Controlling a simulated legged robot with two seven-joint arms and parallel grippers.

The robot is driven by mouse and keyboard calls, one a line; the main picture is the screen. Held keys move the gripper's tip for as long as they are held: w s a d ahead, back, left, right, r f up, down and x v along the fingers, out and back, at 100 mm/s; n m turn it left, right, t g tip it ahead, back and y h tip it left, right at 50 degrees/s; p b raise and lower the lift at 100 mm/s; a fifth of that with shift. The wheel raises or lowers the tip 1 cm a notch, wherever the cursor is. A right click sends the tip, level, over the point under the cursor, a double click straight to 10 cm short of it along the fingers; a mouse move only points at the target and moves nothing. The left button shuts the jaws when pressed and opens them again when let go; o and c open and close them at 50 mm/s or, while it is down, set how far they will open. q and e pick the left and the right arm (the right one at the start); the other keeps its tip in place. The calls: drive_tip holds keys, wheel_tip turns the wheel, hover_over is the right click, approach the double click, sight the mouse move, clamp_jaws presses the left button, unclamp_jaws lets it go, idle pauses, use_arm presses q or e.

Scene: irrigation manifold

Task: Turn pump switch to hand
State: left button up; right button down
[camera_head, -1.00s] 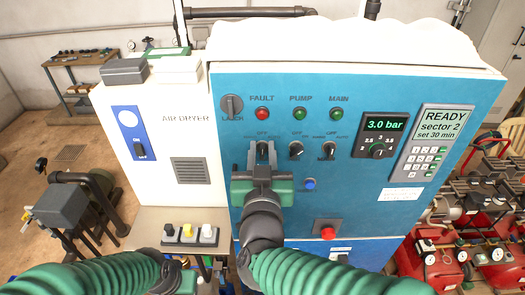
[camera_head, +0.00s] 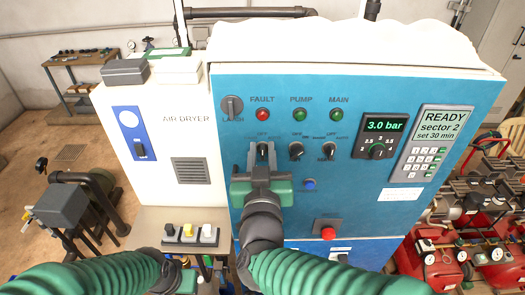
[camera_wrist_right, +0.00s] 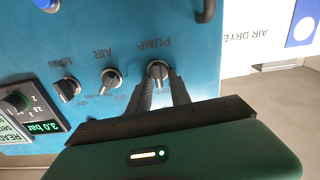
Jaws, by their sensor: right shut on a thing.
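The pump switch (camera_wrist_right: 158,70) is a dark rotary knob on the blue cabinet front, under the word PUMP, which reads upside down in the right wrist view. It is the leftmost of three knobs in the head view (camera_head: 262,148). My right gripper (camera_head: 262,162) reaches up to it from below, its two fingers shut on the knob; the fingers also show in the right wrist view (camera_wrist_right: 162,88). The fingers partly hide the knob and its labels, so its exact setting is hard to tell. Part of my left gripper (camera_head: 186,280) shows at the bottom; its fingertips cannot be made out.
Two similar knobs (camera_head: 296,150) (camera_head: 328,150) stand to the right. A blue button (camera_head: 310,183), a red button (camera_head: 328,233) and the pressure dial (camera_head: 377,151) are also near. The white air dryer box (camera_head: 190,130) adjoins on the left.

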drive_tip(key=shift+n, duration=0.3)
drive_tip(key=n, duration=0.1)
drive_tip(key=n+p, duration=0.2)
drive_tip(key=shift+a+n, duration=0.25)
drive_tip(key=shift+n, duration=0.15)
drive_tip(key=shift+a+f+n+p, duration=0.1)
drive_tip(key=shift+n+p, duration=0.4)
drive_tip(key=shift+n, duration=0.5)
drive_tip(key=shift+a+f+n+p, duration=0.1)
drive_tip(key=shift+n+p, duration=0.4)
drive_tip(key=shift+n, duration=0.5)
drive_tip(key=c, duration=1.5)
unclamp_jaws()
drive_tip(key=shift+a, duration=0.1)
drive_tip(key=shift+s, duration=0.15)
